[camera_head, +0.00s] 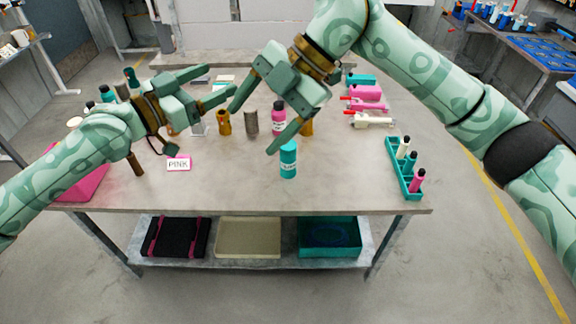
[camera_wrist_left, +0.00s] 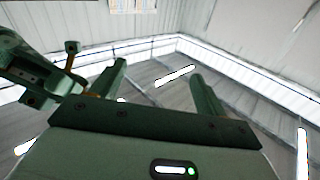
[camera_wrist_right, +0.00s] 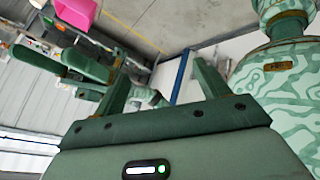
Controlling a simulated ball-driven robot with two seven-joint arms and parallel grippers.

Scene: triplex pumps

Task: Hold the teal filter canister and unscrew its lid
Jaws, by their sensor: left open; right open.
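A teal canister (camera_head: 288,162) with a white label stands upright on the table, near the front edge and right of the middle. Its top is partly close behind my right gripper's finger in the picture, and the lid is too small to make out well. My right gripper (camera_head: 251,130) is open and empty, up and left of the canister. My left gripper (camera_head: 220,82) is open and empty, farther left and higher in the picture. Both wrist views show spread fingers with nothing between them: the left wrist view (camera_wrist_left: 160,85) and the right wrist view (camera_wrist_right: 155,80).
A pink canister (camera_head: 279,115) with a dark lid stands behind the teal one. A teal rack (camera_head: 410,190) of bottles is at the right. A "PINK" sign (camera_head: 178,163) lies left, beside a pink bin (camera_head: 85,188). Brown and grey cylinders stand behind. The front middle is bare.

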